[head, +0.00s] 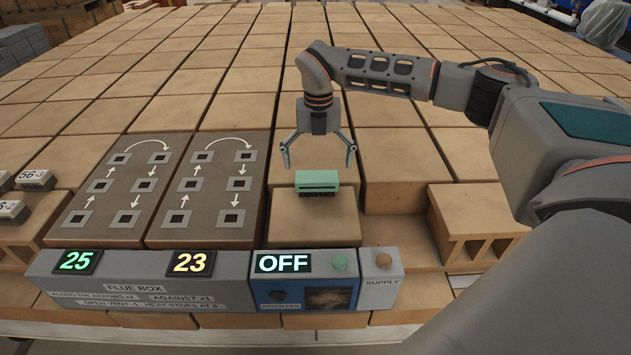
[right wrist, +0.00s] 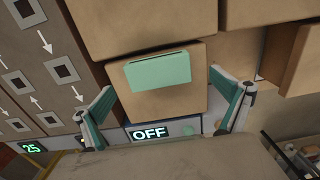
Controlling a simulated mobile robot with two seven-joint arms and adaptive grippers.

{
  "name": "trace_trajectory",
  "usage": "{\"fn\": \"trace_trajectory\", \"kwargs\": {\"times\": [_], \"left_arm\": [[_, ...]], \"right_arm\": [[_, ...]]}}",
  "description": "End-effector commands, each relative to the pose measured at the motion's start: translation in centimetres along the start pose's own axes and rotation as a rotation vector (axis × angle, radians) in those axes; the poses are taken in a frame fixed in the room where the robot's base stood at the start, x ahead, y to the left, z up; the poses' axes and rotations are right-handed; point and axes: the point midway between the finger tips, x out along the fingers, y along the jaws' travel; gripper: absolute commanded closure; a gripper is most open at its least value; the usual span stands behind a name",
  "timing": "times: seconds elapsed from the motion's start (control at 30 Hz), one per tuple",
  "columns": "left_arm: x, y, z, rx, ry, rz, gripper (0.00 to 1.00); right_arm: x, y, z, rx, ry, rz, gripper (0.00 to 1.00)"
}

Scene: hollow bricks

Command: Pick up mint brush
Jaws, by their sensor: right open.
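The mint brush (head: 317,181) lies on top of a tan brick just behind the OFF panel, with its mint back up and dark bristles below. In the right wrist view the mint brush (right wrist: 158,71) shows as a flat mint block on the brick. My right gripper (head: 319,160) is open and hangs above the brush, pointing down, with its fingers spread to either side. In the right wrist view the fingers of the right gripper (right wrist: 166,108) are wide apart and nothing is between them. The brush is not touched. My left gripper is not in view.
The flue box (head: 130,289) reads 25 and 23, and the blue panel (head: 305,290) reads OFF. Two dark boards (head: 210,190) with arrows and square vents lie to the left. A hollow brick (head: 470,222) stands at right. Tan bricks fill the background.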

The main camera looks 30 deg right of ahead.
Motion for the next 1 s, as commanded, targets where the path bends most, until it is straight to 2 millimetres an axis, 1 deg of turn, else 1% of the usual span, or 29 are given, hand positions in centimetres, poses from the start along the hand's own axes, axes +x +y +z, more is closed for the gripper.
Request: {"fn": "trace_trajectory", "kwargs": {"times": [0.2, 0.3, 0.4, 0.6, 0.63, 0.67, 0.7, 0.77, 0.8, 1.0], "left_arm": [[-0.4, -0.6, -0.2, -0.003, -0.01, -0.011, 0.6], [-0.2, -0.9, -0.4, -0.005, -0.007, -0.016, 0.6], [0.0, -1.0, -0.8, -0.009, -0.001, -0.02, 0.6], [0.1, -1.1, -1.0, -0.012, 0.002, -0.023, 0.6], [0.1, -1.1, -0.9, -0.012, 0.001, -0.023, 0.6], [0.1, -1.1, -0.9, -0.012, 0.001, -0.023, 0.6], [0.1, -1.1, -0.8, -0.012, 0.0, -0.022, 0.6], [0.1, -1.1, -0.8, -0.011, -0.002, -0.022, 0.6], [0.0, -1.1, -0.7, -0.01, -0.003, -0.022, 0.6], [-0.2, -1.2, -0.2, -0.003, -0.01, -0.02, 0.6]], "right_arm": [[3.1, 0.2, -0.3, -0.002, 0.004, -0.001, 0.01], [4.2, 0.2, -0.3, -0.001, 0.003, 0.0, 0.01], [4.6, 0.2, -0.2, 0.0, 0.001, 0.001, 0.01], [4.7, 0.3, -0.2, -0.001, 0.0, 0.002, 0.01], [4.7, 0.3, -0.2, -0.001, 0.0, 0.002, 0.06], [4.7, 0.3, -0.2, -0.001, 0.0, 0.002, 0.14], [4.7, 0.3, -0.2, -0.001, 0.001, 0.002, 0.24], [4.7, 0.3, -0.2, -0.002, 0.001, 0.001, 0.4], [4.7, 0.3, -0.3, -0.002, 0.001, 0.001, 0.44], [4.7, 0.3, -0.3, -0.002, 0.001, 0.002, 0.44]]}}
